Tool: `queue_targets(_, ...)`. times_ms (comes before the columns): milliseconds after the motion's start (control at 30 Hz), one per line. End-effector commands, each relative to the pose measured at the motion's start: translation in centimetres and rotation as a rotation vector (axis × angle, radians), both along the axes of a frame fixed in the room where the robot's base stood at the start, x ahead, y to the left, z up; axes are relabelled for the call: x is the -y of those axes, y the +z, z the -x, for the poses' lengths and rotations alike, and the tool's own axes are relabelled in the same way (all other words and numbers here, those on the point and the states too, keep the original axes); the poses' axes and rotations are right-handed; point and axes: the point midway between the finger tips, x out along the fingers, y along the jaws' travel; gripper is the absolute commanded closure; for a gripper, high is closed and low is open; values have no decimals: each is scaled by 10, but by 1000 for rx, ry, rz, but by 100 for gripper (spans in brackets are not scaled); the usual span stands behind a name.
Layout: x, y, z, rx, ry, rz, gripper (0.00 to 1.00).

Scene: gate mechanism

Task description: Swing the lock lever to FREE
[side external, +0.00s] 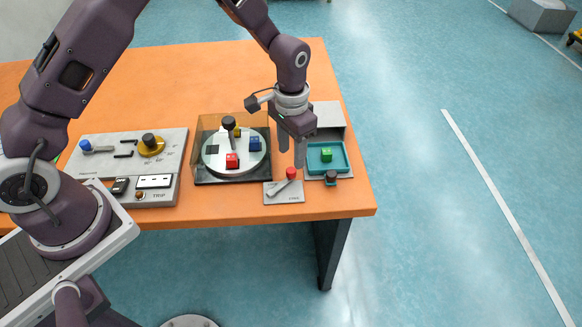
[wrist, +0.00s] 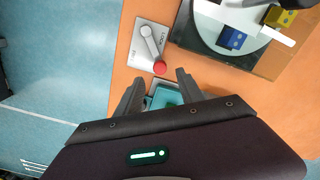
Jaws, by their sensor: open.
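The lock lever is a grey bar with a red knob (side external: 291,173), mounted on a small light grey plate (side external: 284,197) near the table's front edge. In the side view the bar slants up and right from its pivot to the knob. My gripper (side external: 291,157) is open and empty, fingers down, just above and behind the knob. In the wrist view the knob lies just beyond the gap between my fingertips (wrist: 156,84).
A turntable (side external: 217,160) with red, blue and yellow blocks stands left, behind clear orange panels. A teal tray (side external: 344,168) with a green block (side external: 326,155) is close on the right, with a dark knob (side external: 331,179) before it. A control panel (side external: 95,144) is far left.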

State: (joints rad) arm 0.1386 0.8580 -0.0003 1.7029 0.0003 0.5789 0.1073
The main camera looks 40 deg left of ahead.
Motion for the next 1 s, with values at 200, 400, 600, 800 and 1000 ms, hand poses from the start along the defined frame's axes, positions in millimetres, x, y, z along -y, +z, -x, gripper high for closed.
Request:
queue_targets(200,0,-42,2,-5,1,-1,55)
queue_targets(400,0,-63,1,-3,1,-1,55)
queue_targets(600,0,-63,1,-1,1,0,55)
queue_targets(800,0,-63,1,-1,1,0,88)
queue_targets(1000,0,-63,1,-2,1,0,100)
